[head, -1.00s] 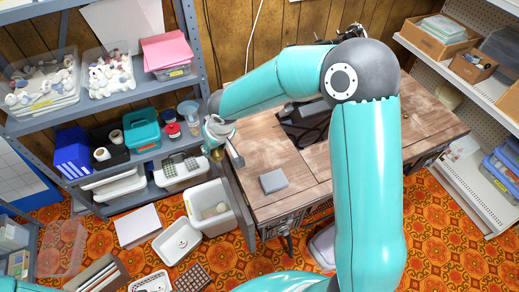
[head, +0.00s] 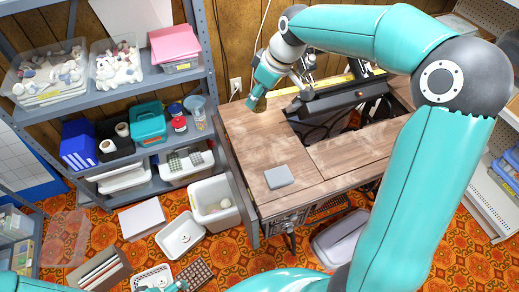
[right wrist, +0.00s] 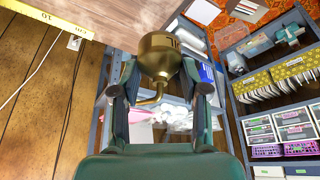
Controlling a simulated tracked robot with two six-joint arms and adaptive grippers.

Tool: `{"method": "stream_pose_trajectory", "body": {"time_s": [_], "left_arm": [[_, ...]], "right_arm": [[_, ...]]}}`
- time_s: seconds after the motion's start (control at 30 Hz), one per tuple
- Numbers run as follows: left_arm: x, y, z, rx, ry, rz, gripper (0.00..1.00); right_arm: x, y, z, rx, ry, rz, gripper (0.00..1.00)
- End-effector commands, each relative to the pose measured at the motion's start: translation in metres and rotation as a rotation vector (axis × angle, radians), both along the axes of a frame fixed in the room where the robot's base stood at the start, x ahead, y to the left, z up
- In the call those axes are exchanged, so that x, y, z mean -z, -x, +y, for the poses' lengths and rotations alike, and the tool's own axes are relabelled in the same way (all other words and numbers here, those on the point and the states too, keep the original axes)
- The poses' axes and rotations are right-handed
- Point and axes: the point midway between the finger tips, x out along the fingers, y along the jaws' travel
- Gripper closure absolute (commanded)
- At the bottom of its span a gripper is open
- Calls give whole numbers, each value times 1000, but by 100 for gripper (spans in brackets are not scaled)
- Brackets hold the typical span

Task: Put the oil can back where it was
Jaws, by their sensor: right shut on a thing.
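The brass oil can (right wrist: 160,56) is between the two fingers of my right gripper (right wrist: 160,80), with its bent spout showing below the body in the right wrist view. In the head view my right gripper (head: 262,92) is shut on the oil can (head: 257,104) over the back left corner of the wooden sewing table (head: 245,135). I cannot tell whether the can touches the tabletop. My left gripper (head: 176,287) shows only in part at the bottom edge, and its fingers are unclear.
The black sewing machine (head: 340,97) sits in the table's opening, with a yellow ruler (head: 283,92) behind it. A grey block (head: 279,177) lies near the table's front. A metal shelf (head: 150,85) with jars and bins stands on the left. The tabletop's left part is mostly clear.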

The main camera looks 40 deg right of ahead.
Motion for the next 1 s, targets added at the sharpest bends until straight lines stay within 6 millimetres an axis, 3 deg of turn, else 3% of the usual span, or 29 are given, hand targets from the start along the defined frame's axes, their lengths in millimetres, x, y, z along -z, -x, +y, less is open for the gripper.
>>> {"method": "stream_pose_trajectory", "body": {"time_s": [0.13,0.27,0.37,0.7,0.83,1.0], "left_arm": [[3,0,0,0,0,0,0],[4,0,0,0,0,0,0],[6,0,0,0,0,0,0],[11,0,0,0,0,0,0],[12,0,0,0,0,0,0],[12,0,0,0,0,0,0]], "right_arm": [[-24,7,-9,-101,4,-9,91],[-20,10,-10,-139,4,-5,91],[-1,11,-10,-141,3,-1,91],[88,12,-10,-140,3,0,91],[112,11,-10,-140,5,-3,91],[126,10,-10,-140,5,-6,91]]}}
